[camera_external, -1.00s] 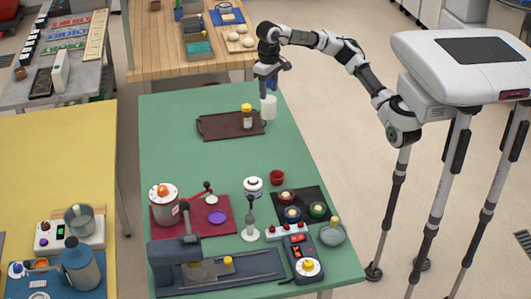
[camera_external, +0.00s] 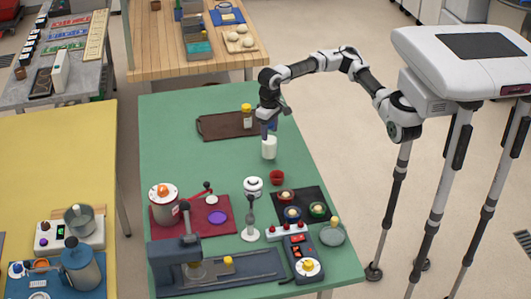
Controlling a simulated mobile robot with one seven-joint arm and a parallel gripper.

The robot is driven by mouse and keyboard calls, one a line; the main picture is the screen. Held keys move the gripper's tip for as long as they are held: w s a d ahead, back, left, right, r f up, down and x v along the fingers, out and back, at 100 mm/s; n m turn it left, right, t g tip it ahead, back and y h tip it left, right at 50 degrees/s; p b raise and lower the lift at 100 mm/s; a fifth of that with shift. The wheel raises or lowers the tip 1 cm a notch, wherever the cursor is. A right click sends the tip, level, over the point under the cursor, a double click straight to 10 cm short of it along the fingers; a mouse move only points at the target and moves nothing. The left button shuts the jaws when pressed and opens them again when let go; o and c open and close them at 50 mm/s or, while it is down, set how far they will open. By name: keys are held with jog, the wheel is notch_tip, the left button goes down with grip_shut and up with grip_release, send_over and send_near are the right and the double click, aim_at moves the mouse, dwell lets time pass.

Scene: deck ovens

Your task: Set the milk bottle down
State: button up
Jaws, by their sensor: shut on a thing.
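The white milk bottle (camera_external: 269,149) is over the green table (camera_external: 185,178), to the right of its middle. My gripper (camera_external: 269,130) points down from above and is shut on the top of the bottle. The bottle looks upright. I cannot tell whether its base touches the table or hangs just above it. The bottle's top is hidden by the fingers.
A brown tray (camera_external: 222,126) with a yellow-capped jar (camera_external: 247,115) lies behind the bottle. A red cup (camera_external: 277,177) stands just in front of it. A black mat with several bowls, a white stand (camera_external: 253,188) and a red mat (camera_external: 187,222) are nearer. The table's left middle is clear.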

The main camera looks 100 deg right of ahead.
aim_at(269, 136)
jog(key=shift+f, duration=1.5)
jog(key=o, duration=1.4)
jog(key=shift+r, duration=0.1)
notch_tip(269, 136, up, 12)
jog(key=shift+r+b, duration=0.1)
jog(key=shift+b, duration=0.55)
